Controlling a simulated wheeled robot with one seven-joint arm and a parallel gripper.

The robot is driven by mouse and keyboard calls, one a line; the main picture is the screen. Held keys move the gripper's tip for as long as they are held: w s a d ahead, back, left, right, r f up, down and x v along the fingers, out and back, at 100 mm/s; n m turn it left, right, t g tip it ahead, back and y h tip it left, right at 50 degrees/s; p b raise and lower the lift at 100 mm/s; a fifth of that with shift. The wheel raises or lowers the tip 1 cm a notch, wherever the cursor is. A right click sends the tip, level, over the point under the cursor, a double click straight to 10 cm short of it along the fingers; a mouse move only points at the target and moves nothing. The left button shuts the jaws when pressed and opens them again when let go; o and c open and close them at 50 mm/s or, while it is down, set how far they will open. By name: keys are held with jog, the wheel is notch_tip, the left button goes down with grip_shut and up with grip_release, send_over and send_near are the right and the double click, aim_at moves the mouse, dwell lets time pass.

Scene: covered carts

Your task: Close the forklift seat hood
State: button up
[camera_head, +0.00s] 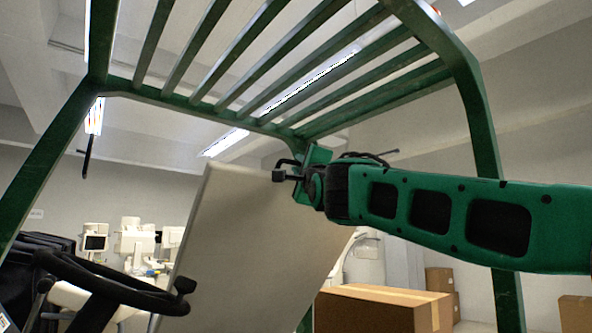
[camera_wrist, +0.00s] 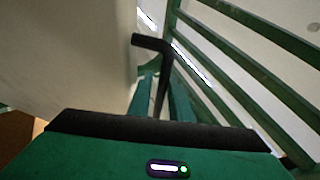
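The forklift seat hood (camera_head: 240,240) is a large pale beige panel, raised and steeply tilted behind the steering wheel. Its side also fills the left of the wrist view (camera_wrist: 70,55).
The green overhead guard (camera_head: 190,104) has slats above and posts on both sides; my arm passes close to its right post (camera_head: 484,140). A black steering wheel (camera_head: 105,285) is at lower left. A cardboard box (camera_head: 375,309) is at lower right.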

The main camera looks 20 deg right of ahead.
jog(key=shift+x, duration=1.75)
grip_shut()
jog(key=shift+f, duration=0.1)
